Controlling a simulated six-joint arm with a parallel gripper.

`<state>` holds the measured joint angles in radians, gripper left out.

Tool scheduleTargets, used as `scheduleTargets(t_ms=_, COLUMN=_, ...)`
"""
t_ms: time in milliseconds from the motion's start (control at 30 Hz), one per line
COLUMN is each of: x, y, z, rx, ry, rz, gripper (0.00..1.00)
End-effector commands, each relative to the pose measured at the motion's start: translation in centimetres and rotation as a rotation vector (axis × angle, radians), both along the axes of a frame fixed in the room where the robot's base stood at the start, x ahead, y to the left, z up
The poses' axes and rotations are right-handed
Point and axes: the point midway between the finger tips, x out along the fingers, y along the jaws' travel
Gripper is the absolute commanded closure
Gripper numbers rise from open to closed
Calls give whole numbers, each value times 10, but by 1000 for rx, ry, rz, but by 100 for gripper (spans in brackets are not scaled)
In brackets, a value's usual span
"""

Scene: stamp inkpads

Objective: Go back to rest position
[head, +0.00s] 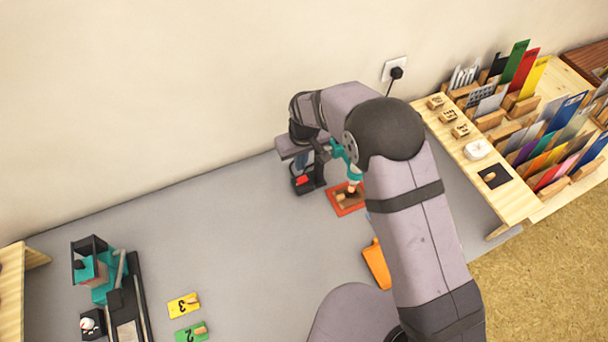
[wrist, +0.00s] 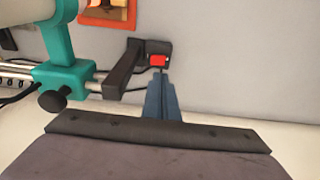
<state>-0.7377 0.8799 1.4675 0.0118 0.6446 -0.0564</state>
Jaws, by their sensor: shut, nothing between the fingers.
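My gripper (head: 299,163) is shut and empty at the back of the grey table, beside a black base with a red button (head: 303,180). In the wrist view its blue-grey fingers (wrist: 161,76) reach toward the red button (wrist: 158,60). I cannot tell whether they touch the base. A teal clamp stand (wrist: 68,72) stands just left of the fingers in the wrist view. In the head view the teal stand (head: 346,157) is right of my gripper, above an orange-red pad (head: 340,208); the pad also shows in the wrist view (wrist: 90,18).
A wooden rack (head: 520,200) with several coloured cards stands at the right. An orange piece (head: 377,264) lies beside my arm. A teal and black device (head: 95,270) stands at the left, near a yellow card (head: 178,308) and a green card (head: 186,334). The middle-left table is clear.

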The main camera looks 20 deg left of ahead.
Motion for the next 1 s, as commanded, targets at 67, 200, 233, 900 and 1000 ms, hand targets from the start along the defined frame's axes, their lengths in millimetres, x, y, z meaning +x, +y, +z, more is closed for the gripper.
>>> scheduleTargets(t_ms=67, x=0, y=0, z=5, rx=0, ry=0, rz=0, gripper=100)
scheduleTargets(t_ms=200, x=0, y=0, z=6, rx=0, ry=0, rz=0, gripper=100)
scheduleTargets(t_ms=233, x=0, y=0, z=6, rx=0, ry=0, rz=0, gripper=100)
scheduleTargets(t_ms=900, x=-68, y=-62, z=-37, rx=-145, ry=159, rz=-35, gripper=100)
scheduleTargets(t_ms=1000, x=-111, y=-102, z=-41, rx=-222, ry=238, rz=-42, gripper=100)
